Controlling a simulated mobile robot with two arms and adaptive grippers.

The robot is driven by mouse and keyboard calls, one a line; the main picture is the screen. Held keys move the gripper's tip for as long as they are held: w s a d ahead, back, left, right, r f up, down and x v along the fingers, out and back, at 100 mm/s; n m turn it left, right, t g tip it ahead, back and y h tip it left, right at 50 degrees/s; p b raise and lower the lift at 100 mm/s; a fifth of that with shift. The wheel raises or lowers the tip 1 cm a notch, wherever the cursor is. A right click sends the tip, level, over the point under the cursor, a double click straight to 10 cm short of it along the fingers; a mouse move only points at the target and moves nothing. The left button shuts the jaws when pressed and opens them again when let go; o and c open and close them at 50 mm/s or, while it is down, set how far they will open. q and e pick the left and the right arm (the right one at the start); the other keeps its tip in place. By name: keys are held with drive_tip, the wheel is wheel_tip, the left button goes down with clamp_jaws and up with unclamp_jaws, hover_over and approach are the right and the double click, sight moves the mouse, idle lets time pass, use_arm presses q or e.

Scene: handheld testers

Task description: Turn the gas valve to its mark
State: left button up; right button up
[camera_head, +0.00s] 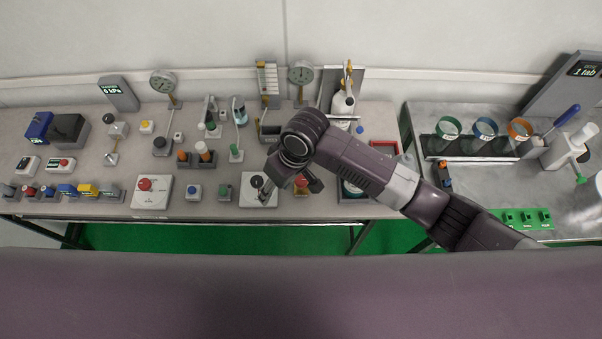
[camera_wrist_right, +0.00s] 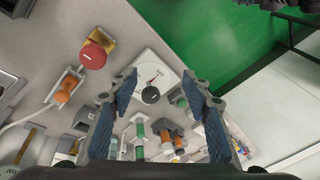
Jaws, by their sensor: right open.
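A white square plate with a black round knob, likely the gas valve, sits near the front edge of the left bench in the head view (camera_head: 257,182). In the right wrist view the black knob (camera_wrist_right: 151,95) shows on the white plate (camera_wrist_right: 153,70), with a thin red line beside it. My right gripper (camera_head: 288,188) is above the plate, partly covering it. In the wrist view my right gripper (camera_wrist_right: 160,84) is open, its two blue-padded fingers on either side of the knob and apart from it. Contact is not visible. My left gripper is not in view.
A red knob on a yellow-orange base (camera_wrist_right: 93,55) stands beside the plate. A green-topped block (camera_head: 224,192) is on its other side. The right bench holds a rack of coloured rings (camera_head: 468,148).

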sight(301, 179)
drive_tip(key=w+d+r+h, duration=0.1)
drive_tip(key=w+d, duration=0.1)
drive_tip(key=w+d+h, duration=0.1)
drive_tip(key=w+d, duration=0.1)
drive_tip(key=w+d+r+h, duration=0.1)
drive_tip(key=d, duration=0.1)
drive_tip(key=shift+w+d+r+p, duration=0.2)
drive_tip(key=shift+w+r+p, duration=0.15)
drive_tip(key=shift+w, duration=0.05)
drive_tip(key=shift+d+f, duration=0.1)
drive_tip(key=shift+f, duration=0.1)
drive_tip(key=shift+f+p, duration=0.75)
drive_tip(key=shift+f, duration=2.85)
drive_tip(key=c, duration=1.2)
